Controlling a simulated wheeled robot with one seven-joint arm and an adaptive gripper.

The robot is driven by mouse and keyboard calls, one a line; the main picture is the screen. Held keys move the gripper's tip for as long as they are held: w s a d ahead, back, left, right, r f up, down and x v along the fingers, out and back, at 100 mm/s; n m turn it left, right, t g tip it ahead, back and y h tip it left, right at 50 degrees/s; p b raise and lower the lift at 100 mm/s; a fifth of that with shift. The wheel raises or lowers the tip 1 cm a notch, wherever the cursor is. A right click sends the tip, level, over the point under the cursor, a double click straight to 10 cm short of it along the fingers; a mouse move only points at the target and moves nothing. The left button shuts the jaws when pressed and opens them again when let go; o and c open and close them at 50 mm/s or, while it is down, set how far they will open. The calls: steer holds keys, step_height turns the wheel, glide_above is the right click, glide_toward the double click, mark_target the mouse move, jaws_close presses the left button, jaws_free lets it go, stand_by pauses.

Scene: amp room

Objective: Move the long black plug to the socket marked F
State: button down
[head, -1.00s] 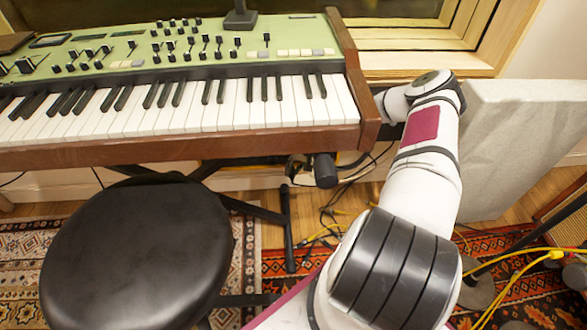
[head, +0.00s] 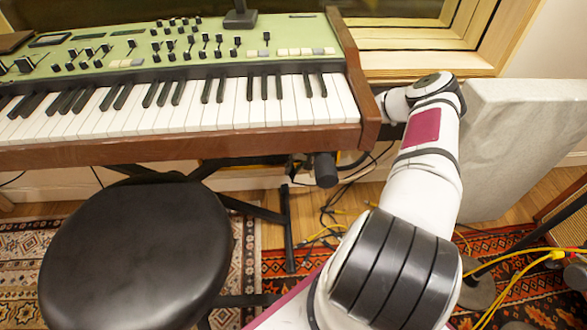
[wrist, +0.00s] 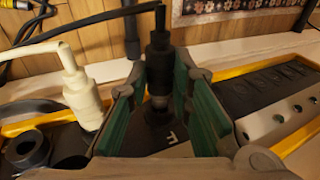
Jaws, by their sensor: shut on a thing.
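In the wrist view the long black plug (wrist: 159,58) stands roughly upright between the green-padded fingers of my gripper (wrist: 164,88), which is shut on it. A black cable bends off its top to the left. Below the plug is a dark socket piece with a pale label (wrist: 172,139) marked F. The plug's lower end is just above or in this socket; I cannot tell which. In the head view my gripper and the plug are hidden beyond my arm and the keyboard's right end.
A cream plug (wrist: 82,90) with its cable stands left of my gripper. An open black socket ring (wrist: 27,148) is at far left. A yellow-edged panel (wrist: 265,85) lies to the right. In the head view, a keyboard (head: 190,145) and a black stool (head: 135,255) stand left of my arm.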

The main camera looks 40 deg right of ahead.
steer(key=shift+w+d+b, duration=0.5)
steer(key=shift+w+b, duration=0.05)
steer(key=shift+w, duration=0.2)
stand_by(1.6)
steer(key=c, duration=1.4)
jaws_free()
steer(key=shift+o, duration=0.2)
steer(key=v, duration=1.2)
